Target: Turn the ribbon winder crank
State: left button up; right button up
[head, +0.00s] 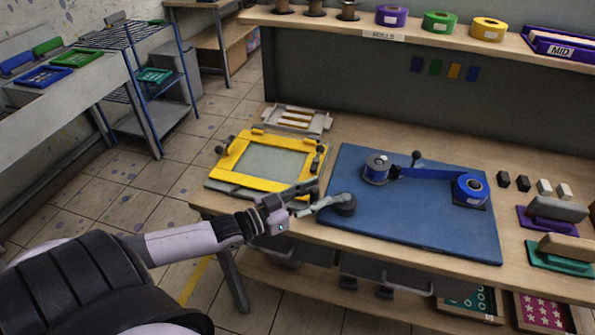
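The ribbon winder sits on a blue mat (345,170). A small dark knob (416,156), which looks like the crank handle, stands behind the ribbon, right of the spool. My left gripper (322,194) is at the mat's front left edge, well short of this knob. Its fingers look spread and seem empty. A dark round object (344,204) lies by its tips; contact is unclear. My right gripper is out of view.
A yellow screen frame (229,182) lies left of the mat, near my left gripper. Small blocks (523,183) and squeegee-like tools (557,208) stand at the right. A shelf with rolls (440,22) runs above the back. The mat's middle front is clear.

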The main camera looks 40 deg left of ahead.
pick_arm(q)
jog(key=v, duration=1.1)
jog(key=shift+s+a, duration=0.15)
jog(key=shift+s, duration=0.15)
jog(key=shift+c, duration=0.3)
